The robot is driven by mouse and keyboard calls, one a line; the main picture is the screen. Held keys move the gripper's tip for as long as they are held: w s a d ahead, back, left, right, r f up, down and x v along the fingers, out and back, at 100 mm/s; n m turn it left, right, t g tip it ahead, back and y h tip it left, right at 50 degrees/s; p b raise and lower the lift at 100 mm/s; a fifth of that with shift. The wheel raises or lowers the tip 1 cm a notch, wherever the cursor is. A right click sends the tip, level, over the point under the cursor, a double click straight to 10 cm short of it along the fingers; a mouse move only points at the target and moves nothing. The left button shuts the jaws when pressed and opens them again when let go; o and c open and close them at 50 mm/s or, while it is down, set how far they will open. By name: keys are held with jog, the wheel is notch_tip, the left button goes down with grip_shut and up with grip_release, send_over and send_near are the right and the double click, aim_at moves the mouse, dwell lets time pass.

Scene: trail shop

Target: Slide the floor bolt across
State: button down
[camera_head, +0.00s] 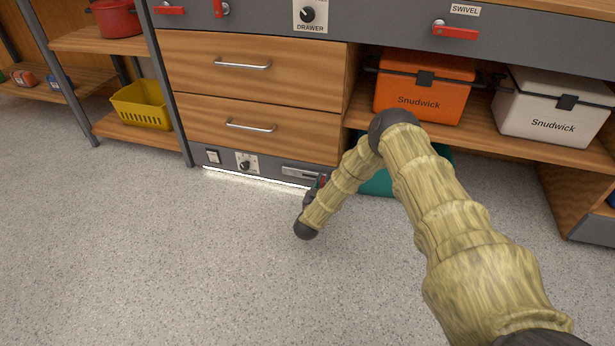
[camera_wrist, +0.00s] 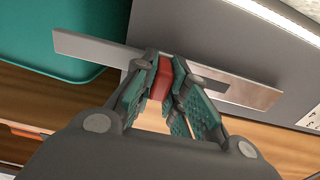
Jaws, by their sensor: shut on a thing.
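The floor bolt is a flat metal bar or plate (camera_wrist: 235,88) on the grey plinth under the drawers, with a red knob (camera_wrist: 161,79) on it. In the head view the bolt (camera_head: 299,172) sits low at the right end of the plinth. My gripper (camera_wrist: 160,85) is shut on the red knob, with a teal-padded finger on each side of it. In the head view my gripper (camera_head: 317,185) is at the bolt's right end and my arm partly hides it.
A lit strip (camera_head: 260,179) runs under the plinth. A dial (camera_head: 245,163) and a switch (camera_head: 213,156) are to the left of the bolt. A teal bin (camera_head: 378,183) stands close behind my arm on the right. The floor in front is clear.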

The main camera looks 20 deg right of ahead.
jog(key=shift+s+d, duration=0.5)
jog(key=shift+d, duration=0.1)
jog(key=shift+d+f, duration=0.1)
jog(key=c, duration=1.4)
grip_release()
jog(key=shift+s+d, duration=0.1)
jog(key=shift+d, duration=0.05)
jog(key=shift+c, duration=0.2)
jog(key=shift+a, duration=0.25)
jog(key=shift+a, duration=0.1)
jog(key=v, duration=1.1)
jog(key=shift+s, duration=0.35)
